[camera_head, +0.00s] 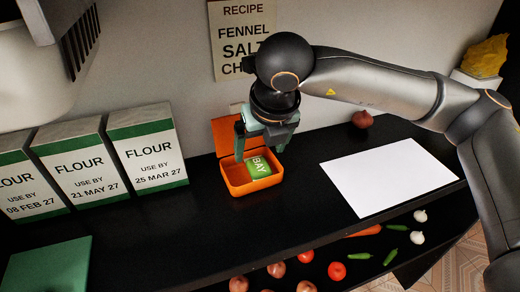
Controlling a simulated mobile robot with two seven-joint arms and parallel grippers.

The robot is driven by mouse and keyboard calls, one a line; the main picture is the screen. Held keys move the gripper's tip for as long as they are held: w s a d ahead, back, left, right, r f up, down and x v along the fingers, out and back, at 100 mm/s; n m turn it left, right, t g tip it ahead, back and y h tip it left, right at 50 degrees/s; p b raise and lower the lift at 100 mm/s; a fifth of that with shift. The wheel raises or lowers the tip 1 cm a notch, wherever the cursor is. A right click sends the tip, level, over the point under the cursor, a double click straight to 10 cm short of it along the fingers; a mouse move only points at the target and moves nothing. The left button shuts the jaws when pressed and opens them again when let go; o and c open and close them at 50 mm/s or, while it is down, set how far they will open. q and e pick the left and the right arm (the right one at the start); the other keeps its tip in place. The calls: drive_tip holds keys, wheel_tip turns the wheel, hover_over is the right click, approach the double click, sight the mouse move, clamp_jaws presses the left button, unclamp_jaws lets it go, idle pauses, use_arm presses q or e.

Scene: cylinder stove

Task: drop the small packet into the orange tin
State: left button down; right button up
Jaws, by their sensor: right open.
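The orange tin (238,189) stands open on the black counter, its lid raised at the back against the wall side. The small green packet (260,168), marked BAY, lies inside the tin, towards its right side and tilted. My right gripper (263,149) points down over the tin, its fingers apart, with the packet just below them. Whether a finger still touches the packet I cannot tell. My left gripper is not in view.
Several flour boxes (146,150) stand left of the tin. Vegetables lie on a lower shelf in front. A green board (48,266) is at front left. The counter before the tin is clear.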

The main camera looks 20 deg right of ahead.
drive_tip(key=v, duration=0.6)
drive_tip(key=shift+s+r, duration=0.1)
